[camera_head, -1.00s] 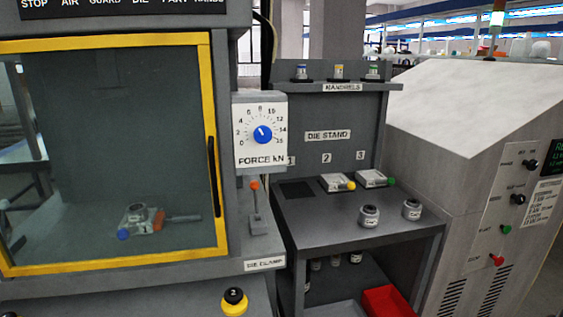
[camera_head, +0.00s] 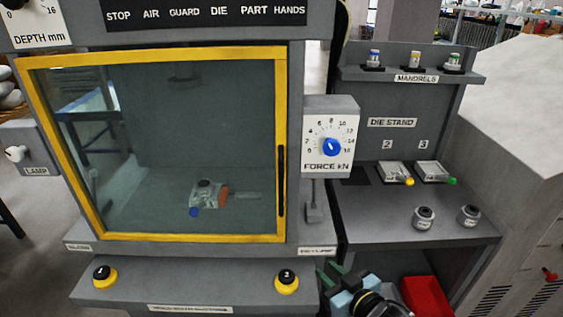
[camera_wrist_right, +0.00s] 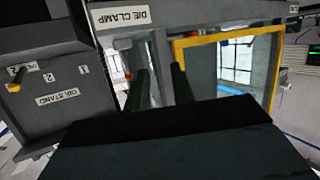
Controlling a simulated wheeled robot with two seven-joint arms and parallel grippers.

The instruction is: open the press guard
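The press guard is a clear pane in a yellow frame (camera_head: 281,80); it stands closed across the front of the press. A black vertical handle (camera_head: 281,180) is on its right side. Behind the pane, a die with a blue knob (camera_head: 194,212) sits inside. My right gripper (camera_head: 328,271) is at the bottom of the head view, below and right of the guard, apart from the handle. In the right wrist view, its two dark fingers (camera_wrist_right: 161,86) are spread with nothing between them, and the yellow guard frame (camera_wrist_right: 225,39) is right of them. My left gripper is not in view.
The force dial box (camera_head: 331,130) juts out right of the guard, with the die clamp lever (camera_head: 314,208) below it. Two yellow-based buttons (camera_head: 286,281) are on the front ledge. The die stand (camera_head: 400,228) and a red bin (camera_head: 425,297) are on the right.

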